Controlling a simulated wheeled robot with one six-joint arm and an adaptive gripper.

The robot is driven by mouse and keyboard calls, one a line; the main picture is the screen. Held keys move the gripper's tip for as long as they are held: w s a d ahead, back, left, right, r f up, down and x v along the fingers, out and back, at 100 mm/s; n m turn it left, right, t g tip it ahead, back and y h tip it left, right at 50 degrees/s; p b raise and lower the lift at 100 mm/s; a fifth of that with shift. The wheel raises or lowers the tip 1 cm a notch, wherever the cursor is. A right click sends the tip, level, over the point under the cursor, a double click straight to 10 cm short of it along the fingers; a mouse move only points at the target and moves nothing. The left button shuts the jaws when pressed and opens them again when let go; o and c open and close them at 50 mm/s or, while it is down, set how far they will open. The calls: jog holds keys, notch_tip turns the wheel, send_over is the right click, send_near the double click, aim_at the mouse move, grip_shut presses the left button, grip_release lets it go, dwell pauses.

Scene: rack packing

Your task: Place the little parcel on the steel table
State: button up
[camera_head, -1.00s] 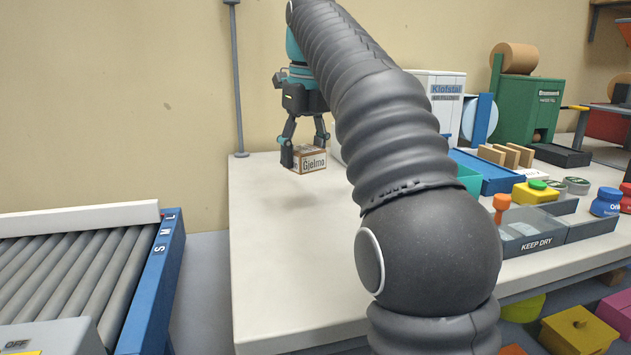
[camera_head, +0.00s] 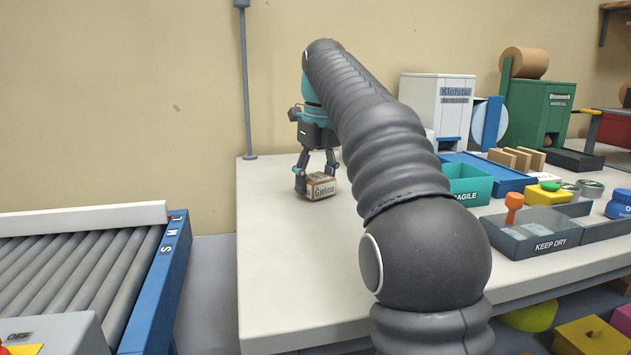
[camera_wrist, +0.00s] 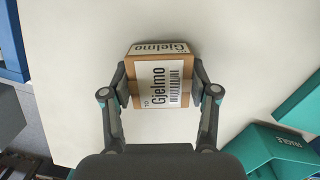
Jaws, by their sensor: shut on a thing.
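The little parcel (camera_head: 321,187) is a small brown box with a white label reading "Gjelmo". My gripper (camera_head: 316,180) is shut on it, with one finger on each side. In the wrist view the parcel (camera_wrist: 160,82) sits between the two fingertips (camera_wrist: 160,88), label facing the camera. The steel table (camera_head: 290,270) is a pale, wide top under the parcel. The parcel is at or very near the tabletop; I cannot tell whether its underside touches.
A roller conveyor (camera_head: 75,275) with a blue side rail stands left, across a gap. A teal "FRAGILE" bin (camera_head: 466,184), a "KEEP DRY" tray (camera_head: 530,236) and a white machine (camera_head: 437,103) are on the right. The table's left part is clear around the parcel.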

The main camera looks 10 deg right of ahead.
aim_at(315, 176)
jog(key=shift+f, duration=0.2)
jog(key=o, duration=1.3)
jog(key=r+p, duration=0.1)
jog(key=r, duration=0.1)
jog(key=r+p, duration=0.1)
jog(key=r, duration=0.3)
jog(key=shift+s+d+p, duration=0.1)
jog(key=shift+s+p, duration=0.15)
jog(key=shift+p, duration=0.15)
jog(key=shift+s+r, duration=0.15)
jog(key=shift+r, duration=0.75)
